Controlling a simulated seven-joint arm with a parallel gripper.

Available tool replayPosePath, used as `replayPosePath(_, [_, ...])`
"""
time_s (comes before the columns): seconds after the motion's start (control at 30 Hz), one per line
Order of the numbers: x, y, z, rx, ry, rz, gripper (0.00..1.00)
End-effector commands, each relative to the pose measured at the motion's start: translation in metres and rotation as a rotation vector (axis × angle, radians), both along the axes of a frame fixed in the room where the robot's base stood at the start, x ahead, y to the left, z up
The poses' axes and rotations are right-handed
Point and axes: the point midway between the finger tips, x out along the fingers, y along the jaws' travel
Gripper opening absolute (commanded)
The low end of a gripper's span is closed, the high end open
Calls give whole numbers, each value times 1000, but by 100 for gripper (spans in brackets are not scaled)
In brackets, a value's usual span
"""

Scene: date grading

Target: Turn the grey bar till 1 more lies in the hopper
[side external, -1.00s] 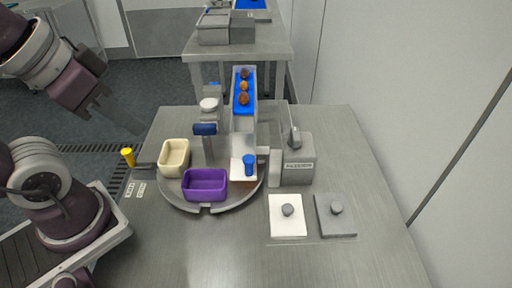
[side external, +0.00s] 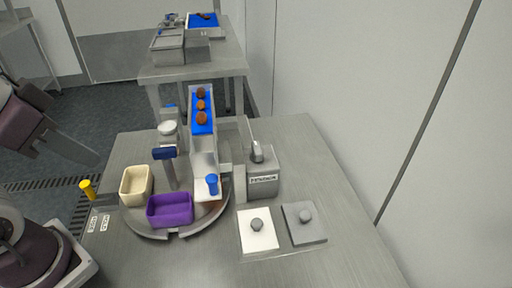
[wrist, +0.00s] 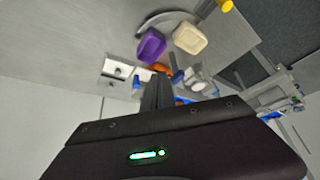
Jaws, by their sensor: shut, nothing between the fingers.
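A grey bar-like lever (side external: 257,152) stands on a labelled grey box (side external: 263,183) right of the chute; I take it for the grey bar. Three brown to orange dates (side external: 201,105) lie in a line on the blue bed of the chute (side external: 203,128). Below the chute is a white plate with a blue knob (side external: 212,184). I cannot tell which part is the hopper or what lies in it. My gripper (wrist: 157,82) is shut and empty, pointing toward the bench in the wrist view.
A purple tray (side external: 170,210) and a cream tray (side external: 136,186) stand on the round plate. A blue-handled post (side external: 164,153) stands behind them. A yellow knob (side external: 87,190) is at the left edge. White (side external: 259,238) and grey (side external: 297,231) pads lie front right. The front bench is clear.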

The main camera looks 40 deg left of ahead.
Motion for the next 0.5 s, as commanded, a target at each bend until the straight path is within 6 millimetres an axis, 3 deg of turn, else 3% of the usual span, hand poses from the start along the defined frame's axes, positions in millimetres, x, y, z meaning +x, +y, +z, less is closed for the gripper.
replayPosePath(0.23, [0, 0, 0, 0, 0, 0, 0])
replayPosePath(0.37, [12, -2, 4, 19, 14, -32, 26])
replayPosePath(0.47, [55, -12, 11, 72, 53, -149, 45])
replayPosePath(0.5, [79, -18, 11, 93, 72, -219, 53])
